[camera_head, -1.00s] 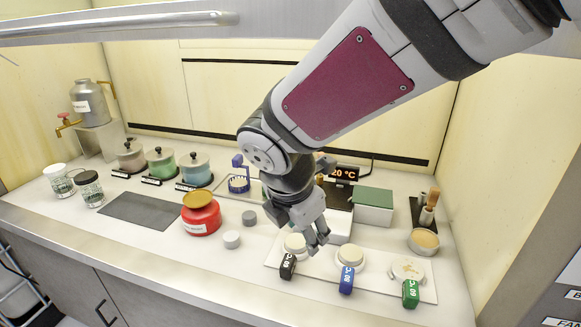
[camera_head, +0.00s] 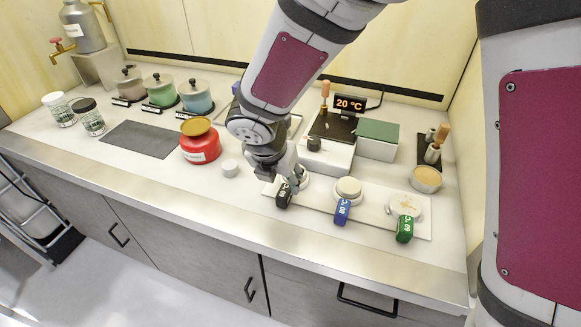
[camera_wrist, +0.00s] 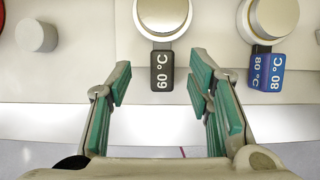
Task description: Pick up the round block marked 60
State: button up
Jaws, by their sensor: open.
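The cream round block behind the black 60 °C tag (camera_wrist: 163,12) sits on a white round seat at the top of the wrist view. In the head view my gripper mostly hides it. The black tag (camera_wrist: 162,70) stands in front of it and also shows in the head view (camera_head: 284,197). My gripper (camera_wrist: 160,82) is open and empty, with green-padded fingers on either side of the tag, short of the block. In the head view my gripper (camera_head: 291,186) is low, close by the black tag. I cannot tell whether it touches the tag.
A second cream block (camera_head: 348,187) with a blue 80 °C tag (camera_head: 342,211) is to the right. Further right is a seat (camera_head: 405,205) with a green tag (camera_head: 405,229). A small white cylinder (camera_head: 230,168) and a red jar (camera_head: 201,148) stand to the left.

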aim_at(286, 185)
jog(key=x, duration=0.5)
jog(key=shift+d, duration=0.1)
grip_shut()
